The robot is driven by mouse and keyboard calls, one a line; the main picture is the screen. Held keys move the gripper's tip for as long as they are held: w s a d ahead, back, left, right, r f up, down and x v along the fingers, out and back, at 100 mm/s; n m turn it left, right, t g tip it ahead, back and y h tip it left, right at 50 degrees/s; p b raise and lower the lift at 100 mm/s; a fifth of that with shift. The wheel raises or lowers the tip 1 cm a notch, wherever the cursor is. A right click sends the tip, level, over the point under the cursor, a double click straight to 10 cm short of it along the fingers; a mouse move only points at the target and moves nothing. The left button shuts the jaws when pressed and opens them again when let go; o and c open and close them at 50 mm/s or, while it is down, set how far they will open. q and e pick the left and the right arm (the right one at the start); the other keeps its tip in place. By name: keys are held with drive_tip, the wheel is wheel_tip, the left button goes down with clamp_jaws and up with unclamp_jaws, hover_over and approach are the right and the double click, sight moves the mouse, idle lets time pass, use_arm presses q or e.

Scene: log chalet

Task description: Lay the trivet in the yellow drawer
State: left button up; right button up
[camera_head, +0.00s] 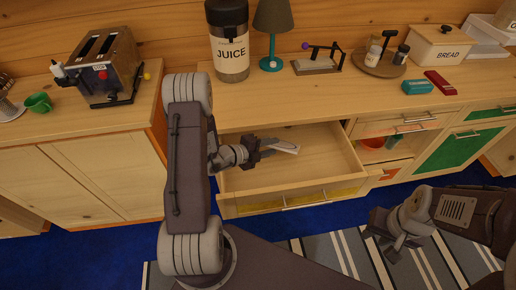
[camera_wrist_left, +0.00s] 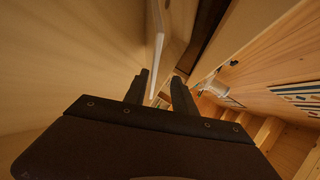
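The yellow drawer (camera_head: 245,204) is pulled out, its inside in view. My left gripper (camera_head: 272,146) is over the drawer's inside. A small pale flat piece (camera_head: 287,148), possibly the trivet, shows at its fingertips. In the left wrist view a thin white edge (camera_wrist_left: 158,45) runs down between the two fingers of the left gripper (camera_wrist_left: 160,85), which stand apart with a gap around it. I cannot tell whether this piece touches the drawer floor. My right gripper (camera_head: 395,243) is apart from the drawer, over the striped rug, its fingers spread and empty.
A toaster (camera_head: 105,65) stands at left.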

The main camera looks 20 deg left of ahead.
use_arm(q)
drive_tip(key=v, duration=0.7)
drive_tip(key=shift+s+p, duration=0.25)
drive_tip(key=shift+p, duration=0.15)
drive_tip(key=shift+a+r, duration=0.1)
